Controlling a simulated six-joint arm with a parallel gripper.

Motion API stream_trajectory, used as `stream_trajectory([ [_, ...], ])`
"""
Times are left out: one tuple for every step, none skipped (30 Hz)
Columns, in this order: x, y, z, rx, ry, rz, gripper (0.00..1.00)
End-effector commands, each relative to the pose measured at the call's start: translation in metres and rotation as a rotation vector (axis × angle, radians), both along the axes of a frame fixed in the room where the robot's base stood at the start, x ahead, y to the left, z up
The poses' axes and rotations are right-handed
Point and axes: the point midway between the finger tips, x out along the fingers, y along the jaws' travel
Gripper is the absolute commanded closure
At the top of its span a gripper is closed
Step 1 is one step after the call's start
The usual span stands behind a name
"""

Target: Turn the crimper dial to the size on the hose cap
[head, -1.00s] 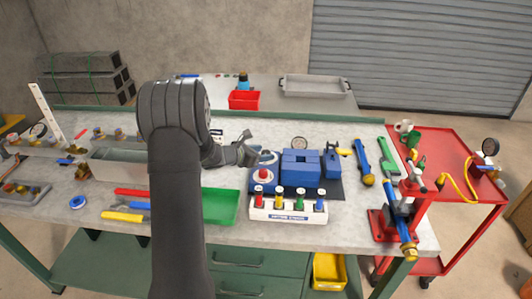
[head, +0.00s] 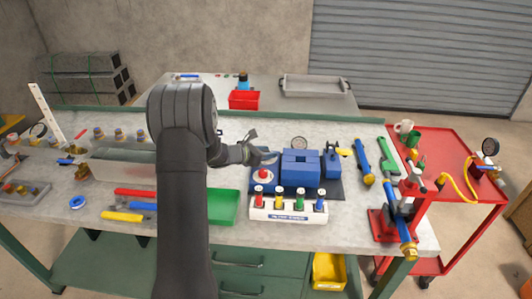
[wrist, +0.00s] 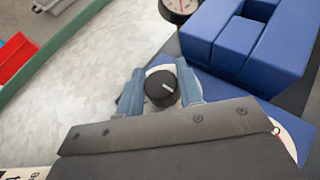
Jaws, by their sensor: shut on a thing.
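The blue crimper (head: 299,172) stands on the bench on a dark mat, and its blocky body shows in the wrist view (wrist: 250,38). The crimper dial (wrist: 161,88) is a round black knob with a white pointer line, over a pale disc. In the wrist view the line points right and slightly down. My gripper (wrist: 160,88) is shut on the dial, one blue finger on each side. In the head view my gripper (head: 268,157) is at the crimper's left end and hides the dial. I cannot make out a size marking on any hose cap.
A white stand (head: 288,215) with red, yellow, green and blue fittings is in front of the crimper. A green tray (head: 222,207) lies to its left. A gauge (head: 299,143) is behind it. A red vise (head: 388,225) holding a blue hose is at the right.

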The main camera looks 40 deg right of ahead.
Motion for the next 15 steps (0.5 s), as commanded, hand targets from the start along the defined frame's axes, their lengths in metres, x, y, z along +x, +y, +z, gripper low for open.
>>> stream_trajectory([
  [0.0003, 0.0001, 0.0001, -0.001, 0.001, -0.009, 0.89],
  [0.0005, 0.0000, 0.0001, -0.001, 0.000, -0.017, 0.89],
  [0.0007, 0.0001, 0.0000, -0.001, 0.000, -0.030, 0.89],
  [0.0007, 0.0001, 0.0002, -0.001, -0.001, -0.043, 0.89],
  [0.0008, 0.0003, 0.0000, -0.001, 0.000, -0.056, 0.89],
  [0.0013, 0.0003, 0.0003, -0.001, -0.001, -0.076, 0.89],
  [0.0015, 0.0004, 0.0004, -0.001, -0.001, -0.095, 0.89],
  [0.0015, 0.0006, -0.0001, 0.000, -0.002, -0.113, 0.89],
  [0.0018, 0.0004, -0.0002, -0.001, -0.001, -0.141, 0.89],
  [0.0015, 0.0004, -0.0003, -0.001, 0.000, -0.165, 0.89],
  [0.0017, 0.0002, 0.0000, -0.001, -0.002, -0.189, 0.89],
  [0.0016, 0.0002, -0.0003, 0.000, -0.002, -0.224, 0.89],
  [0.0017, 0.0000, -0.0004, 0.000, -0.001, -0.251, 0.89],
  [0.0016, 0.0001, -0.0004, -0.001, -0.001, -0.277, 0.89],
  [0.0017, 0.0002, -0.0002, -0.001, -0.001, -0.316, 0.89],
])
